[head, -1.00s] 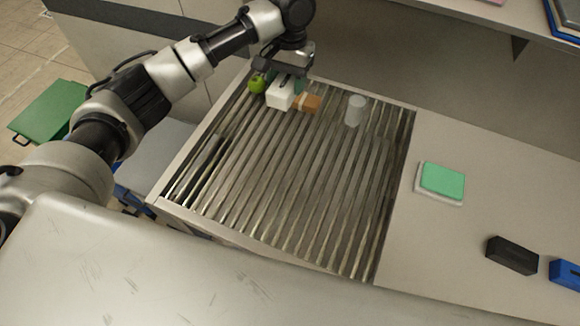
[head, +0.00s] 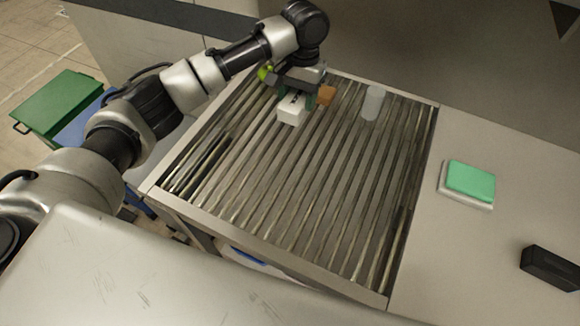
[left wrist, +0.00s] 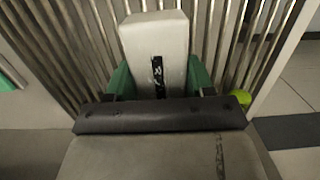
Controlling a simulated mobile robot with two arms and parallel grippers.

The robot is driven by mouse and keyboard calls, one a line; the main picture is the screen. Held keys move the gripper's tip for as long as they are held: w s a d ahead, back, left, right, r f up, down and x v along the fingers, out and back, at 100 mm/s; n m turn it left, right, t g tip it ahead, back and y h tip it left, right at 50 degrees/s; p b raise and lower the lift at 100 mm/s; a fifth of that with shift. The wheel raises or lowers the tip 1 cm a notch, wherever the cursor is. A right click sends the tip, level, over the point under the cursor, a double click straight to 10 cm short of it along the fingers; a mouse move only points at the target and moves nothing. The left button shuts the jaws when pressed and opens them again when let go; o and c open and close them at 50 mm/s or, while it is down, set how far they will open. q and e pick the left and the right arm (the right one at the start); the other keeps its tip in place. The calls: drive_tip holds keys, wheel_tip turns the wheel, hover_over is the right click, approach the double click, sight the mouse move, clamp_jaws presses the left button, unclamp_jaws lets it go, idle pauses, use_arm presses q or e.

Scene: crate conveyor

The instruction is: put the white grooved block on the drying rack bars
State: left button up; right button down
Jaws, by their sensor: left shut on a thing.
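The white grooved block (head: 291,112) is at the far left part of the drying rack bars (head: 310,185). My left gripper (head: 297,97) is shut on it, with its green fingers on either side. In the left wrist view the block (left wrist: 155,38) sits between the green fingers of my left gripper (left wrist: 160,78), a dark slot in its near face. The bars (left wrist: 88,40) run behind it. I cannot tell whether the block touches the bars or hangs just above them. My right gripper is not in view.
An orange block (head: 326,95), a grey cylinder (head: 372,102) and a partly hidden green round thing (head: 265,71) are at the rack's back. The rack's middle and front are clear.

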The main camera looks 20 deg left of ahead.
use_arm(q)
drive_tip(key=p, duration=0.3)
hover_over(252, 152)
drive_tip(key=f, duration=0.6)
drive_tip(key=shift+w+d+f, duration=0.2)
drive_tip(key=shift+w+d, duration=0.05)
drive_tip(key=shift+w, duration=0.1)
drive_tip(key=shift+s+a+f, duration=0.1)
drive_tip(key=shift+f, duration=0.05)
drive_tip(key=shift+f+p, duration=0.3)
drive_tip(key=shift+f, duration=1.8)
drive_tip(key=o, duration=1.2)
drive_tip(key=shift+f, duration=0.1)
drive_tip(key=r, duration=0.4)
drive_tip(key=w+r+b, duration=0.1)
drive_tip(key=r, duration=0.7)
drive_tip(key=shift+w+r+b, duration=0.1)
drive_tip(key=shift+w+b, duration=0.05)
drive_tip(key=shift+b, duration=0.2)
